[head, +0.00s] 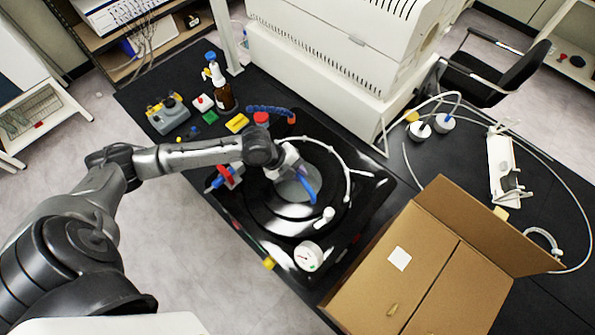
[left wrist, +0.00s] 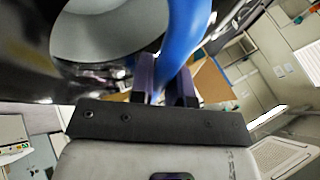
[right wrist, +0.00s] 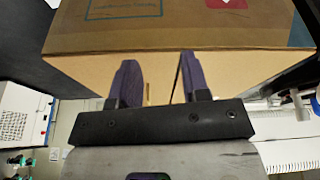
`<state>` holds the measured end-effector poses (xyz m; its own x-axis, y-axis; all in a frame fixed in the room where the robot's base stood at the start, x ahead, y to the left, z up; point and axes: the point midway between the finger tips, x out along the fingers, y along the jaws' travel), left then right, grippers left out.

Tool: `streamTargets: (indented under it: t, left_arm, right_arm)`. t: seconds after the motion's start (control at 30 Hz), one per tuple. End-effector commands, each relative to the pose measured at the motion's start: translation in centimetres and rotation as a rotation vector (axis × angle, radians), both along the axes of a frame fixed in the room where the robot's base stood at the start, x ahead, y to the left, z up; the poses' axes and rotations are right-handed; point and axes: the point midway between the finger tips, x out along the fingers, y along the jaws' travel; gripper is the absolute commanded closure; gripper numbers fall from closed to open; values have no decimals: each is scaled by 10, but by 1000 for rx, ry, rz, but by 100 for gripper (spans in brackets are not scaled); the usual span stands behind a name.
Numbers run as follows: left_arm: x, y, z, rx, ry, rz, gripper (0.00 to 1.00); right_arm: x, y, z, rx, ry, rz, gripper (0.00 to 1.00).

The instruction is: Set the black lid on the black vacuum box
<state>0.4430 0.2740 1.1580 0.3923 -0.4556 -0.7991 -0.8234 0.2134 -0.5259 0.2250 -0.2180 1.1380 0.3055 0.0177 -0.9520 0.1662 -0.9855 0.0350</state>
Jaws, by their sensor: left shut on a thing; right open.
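The black lid (head: 268,212) is a broad dark disc with a pale round window and a blue handle (head: 306,188). It lies over the square black vacuum box (head: 372,192); I cannot tell whether it rests on it or hangs just above. My left gripper (head: 298,172) is shut on the blue handle, which also shows between its fingers in the left wrist view (left wrist: 184,45). My right gripper (right wrist: 157,75) is open and empty in the right wrist view, in front of a cardboard box side (right wrist: 75,72). It is outside the head view.
The cardboard box (head: 400,290) stands at the front right. A white gauge (head: 308,256) sits at the front edge of the vacuum box. A brown bottle (head: 223,95) and a yellow-grey device (head: 168,113) stand behind left. A large white machine (head: 330,60) is at the back.

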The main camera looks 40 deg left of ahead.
Motion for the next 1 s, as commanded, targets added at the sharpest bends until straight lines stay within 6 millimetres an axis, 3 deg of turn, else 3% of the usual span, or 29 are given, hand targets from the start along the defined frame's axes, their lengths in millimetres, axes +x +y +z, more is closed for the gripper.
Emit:
streamTargets:
  t: [1.0]
  left_arm:
    - [1, 0, -5, 0, -2, 0, 100]
  right_arm:
    - [0, -1, -3, -4, 0, 3, 57]
